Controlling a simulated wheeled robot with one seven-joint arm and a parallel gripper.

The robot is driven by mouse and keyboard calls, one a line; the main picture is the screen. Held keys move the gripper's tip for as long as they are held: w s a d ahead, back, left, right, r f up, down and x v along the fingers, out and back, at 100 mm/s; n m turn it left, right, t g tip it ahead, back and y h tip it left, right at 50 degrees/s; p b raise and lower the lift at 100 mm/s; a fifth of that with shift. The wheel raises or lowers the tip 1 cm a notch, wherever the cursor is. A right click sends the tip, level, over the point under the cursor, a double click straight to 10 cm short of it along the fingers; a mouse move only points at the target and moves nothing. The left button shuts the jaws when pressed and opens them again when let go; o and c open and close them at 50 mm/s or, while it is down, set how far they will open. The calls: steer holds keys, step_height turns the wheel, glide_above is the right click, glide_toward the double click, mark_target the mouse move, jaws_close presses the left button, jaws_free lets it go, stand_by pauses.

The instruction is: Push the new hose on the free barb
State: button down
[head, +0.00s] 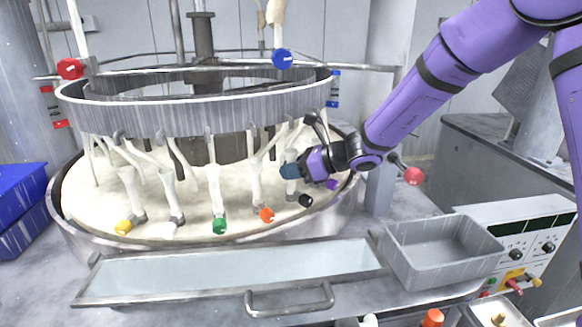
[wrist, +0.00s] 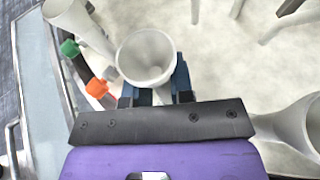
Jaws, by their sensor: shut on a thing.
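My gripper (head: 289,171) is under the right side of the raised ring, its blue fingers shut on a white hose (head: 292,187). In the wrist view my gripper (wrist: 156,82) has the hose (wrist: 146,58) between its fingers, with its round open mouth facing the camera. Similar white hoses hang from the ring to fittings with coloured ends: yellow (head: 123,227), green (head: 219,225), orange (head: 266,215), black (head: 306,200) and purple (head: 331,184). I cannot make out a bare barb; the fingers and the held hose hide part of that area.
The metal ring (head: 200,120) hangs above the pale round platen (head: 90,215). A long shallow trough (head: 230,265) with a handle lies in front. An empty grey bin (head: 440,250) stands at right, near a control panel (head: 525,245). A blue crate (head: 20,195) is at far left.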

steer(key=c, duration=0.9)
jaws_free()
steer(key=v, duration=1)
steer(key=shift+d+r, duration=0.15)
steer(key=shift+d, duration=0.2)
